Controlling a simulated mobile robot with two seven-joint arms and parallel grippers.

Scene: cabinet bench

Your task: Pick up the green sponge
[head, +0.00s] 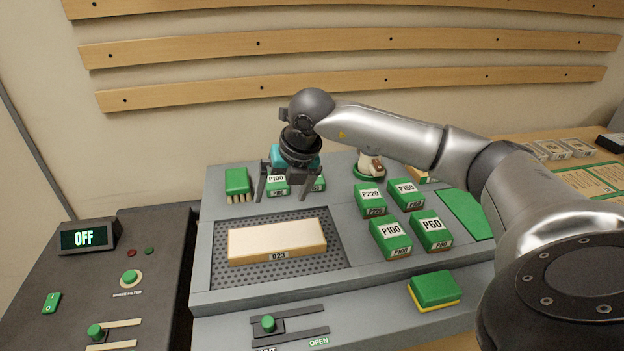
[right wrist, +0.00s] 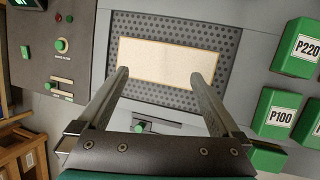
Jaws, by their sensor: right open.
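The green sponge (head: 434,289), green on top with a yellow layer below, lies at the front right of the grey bench in the head view. In the right wrist view a green piece (right wrist: 268,157), probably the sponge, shows at the lower right, partly covered by my gripper. My right gripper (head: 283,187) is open and empty, raised over the back of the bench, far to the left of and behind the sponge. Its two fingers (right wrist: 160,75) stand apart in the wrist view, over the pale board. My left gripper is in neither view.
A pale board (head: 278,241) lies on the perforated plate. Several green labelled blocks, such as P60 (head: 432,231) and P100 (head: 391,237), stand behind the sponge. A green-handled brush (head: 237,185) is at back left. A green-knobbed slider (head: 268,323) sits left of the sponge.

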